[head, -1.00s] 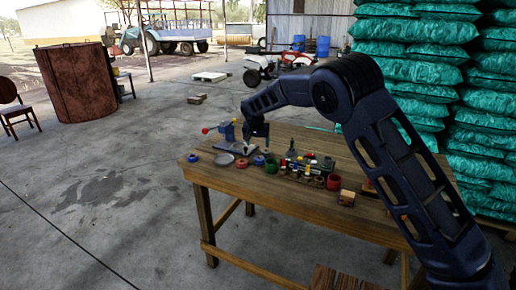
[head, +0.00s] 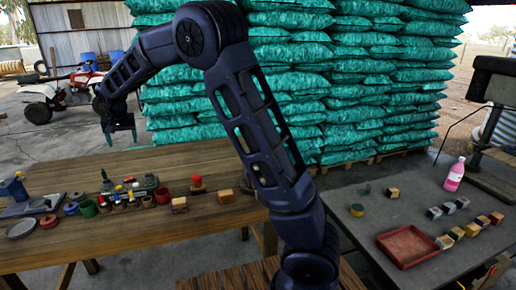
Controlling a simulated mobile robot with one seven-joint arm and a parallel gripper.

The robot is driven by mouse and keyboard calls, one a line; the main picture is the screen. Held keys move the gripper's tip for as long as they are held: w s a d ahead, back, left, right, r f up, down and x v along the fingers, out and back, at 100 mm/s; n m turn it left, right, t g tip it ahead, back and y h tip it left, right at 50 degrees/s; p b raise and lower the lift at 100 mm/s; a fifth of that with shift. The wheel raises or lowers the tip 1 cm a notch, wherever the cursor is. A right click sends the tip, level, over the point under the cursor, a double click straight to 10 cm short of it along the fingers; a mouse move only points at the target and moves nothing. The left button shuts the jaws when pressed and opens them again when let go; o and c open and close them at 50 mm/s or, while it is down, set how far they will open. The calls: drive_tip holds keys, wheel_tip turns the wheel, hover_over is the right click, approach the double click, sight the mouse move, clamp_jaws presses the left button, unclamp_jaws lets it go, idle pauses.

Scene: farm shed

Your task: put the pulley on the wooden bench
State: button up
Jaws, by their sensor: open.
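The wooden workbench (head: 140,235) stands at the left with many small parts on it. A second wooden, slatted surface (head: 235,276) shows at the bottom edge; I cannot tell which of the two is the task's bench. I cannot pick out the pulley for sure. A small round green-and-yellow piece (head: 357,210) lies on the dark table, and a grey disc (head: 20,228) lies on the workbench. My gripper (head: 120,138) is open, pointing down, in the air near the workbench's back edge. Nothing shows between its fingers.
The dark table (head: 345,240) at the right holds a red tray (head: 408,246), several small blocks (head: 450,207) and a pink bottle (head: 454,175). Green sacks (head: 320,80) are stacked behind. A gap separates the two tables. The workbench's front part is clear.

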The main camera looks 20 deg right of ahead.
drive_tip(key=s+d+r, duration=0.3)
drive_tip(key=s+d, duration=0.1)
drive_tip(key=d, duration=0.7)
drive_tip(key=s+d+r+m, duration=0.1)
drive_tip(key=s+d+r, duration=0.25)
drive_tip(key=d, duration=0.75)
drive_tip(key=s+d+r, duration=0.3)
drive_tip(key=d+r, duration=0.1)
drive_tip(key=d, duration=0.8)
drive_tip(key=s+d+f, duration=0.3)
drive_tip(key=s+d, duration=0.5)
drive_tip(key=s, duration=0.4)
drive_tip(key=s+d+f+t+h, duration=0.1)
drive_tip(key=s+d+f, duration=0.1)
drive_tip(key=s+d, duration=0.6)
drive_tip(key=s, duration=0.3)
drive_tip(key=shift+s+f+m, duration=0.3)
drive_tip(key=shift+s+f, duration=0.1)
